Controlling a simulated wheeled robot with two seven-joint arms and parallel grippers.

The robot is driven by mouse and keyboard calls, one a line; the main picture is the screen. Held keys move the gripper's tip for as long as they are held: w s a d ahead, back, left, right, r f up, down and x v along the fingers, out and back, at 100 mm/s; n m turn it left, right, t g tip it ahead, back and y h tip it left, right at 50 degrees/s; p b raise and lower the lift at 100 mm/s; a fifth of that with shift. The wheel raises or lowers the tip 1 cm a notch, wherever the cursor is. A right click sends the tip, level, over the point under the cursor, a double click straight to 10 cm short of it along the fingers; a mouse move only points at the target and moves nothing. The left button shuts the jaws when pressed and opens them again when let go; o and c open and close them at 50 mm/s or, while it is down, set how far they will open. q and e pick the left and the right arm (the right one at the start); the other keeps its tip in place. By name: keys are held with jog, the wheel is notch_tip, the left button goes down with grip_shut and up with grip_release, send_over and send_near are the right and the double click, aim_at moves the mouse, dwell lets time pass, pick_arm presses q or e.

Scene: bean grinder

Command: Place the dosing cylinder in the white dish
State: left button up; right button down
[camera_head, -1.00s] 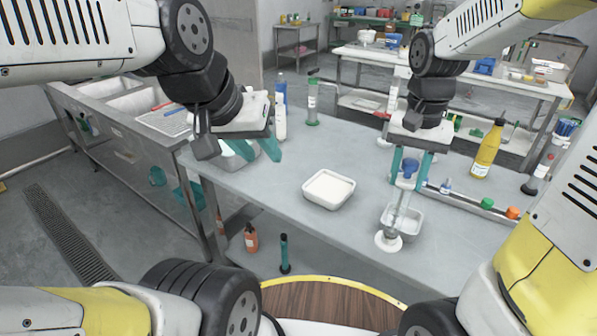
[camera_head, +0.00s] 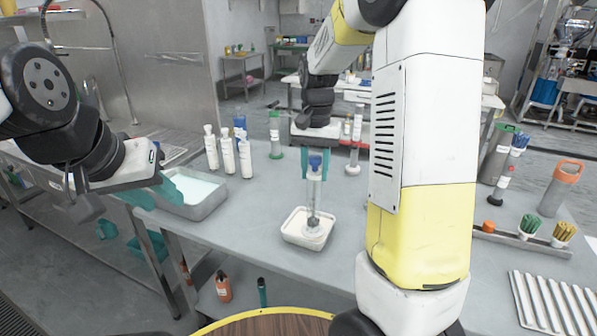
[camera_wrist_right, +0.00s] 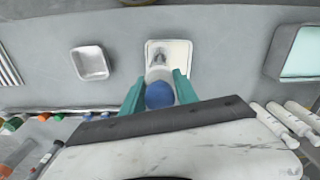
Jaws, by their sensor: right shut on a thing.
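The dosing cylinder (camera_head: 314,193) is clear and upright, with a blue top. My right gripper (camera_head: 314,168) is shut on it near the top. The white dish (camera_head: 289,231) is on the table directly below, and the cylinder's foot appears inside the rim; I cannot tell whether it touches the bottom. In the right wrist view, the blue top (camera_wrist_right: 159,95) is between the teal fingers (camera_wrist_right: 158,92), with the dish (camera_wrist_right: 184,48) behind it. My left gripper (camera_head: 160,188) is empty, fingers apart, near the table's left edge.
A grey tray of pale liquid (camera_head: 208,207) and white bottles (camera_head: 228,153) stand left of the dish. An empty metal tray (camera_wrist_right: 90,63) shows in the right wrist view. A brush rack (camera_head: 520,240) and ribbed tray (camera_head: 548,302) are at right. My right forearm hides part of the table.

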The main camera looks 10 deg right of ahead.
jog(key=w, duration=0.3)
jog(key=shift+w+a+f, duration=0.1)
jog(key=shift+w+f, duration=0.05)
jog(key=shift+w, duration=0.2)
jog(key=shift+w+f, duration=0.15)
jog(key=shift+f, duration=1.7)
jog(key=c, duration=0.9)
grip_release()
jog(key=shift+c, duration=0.2)
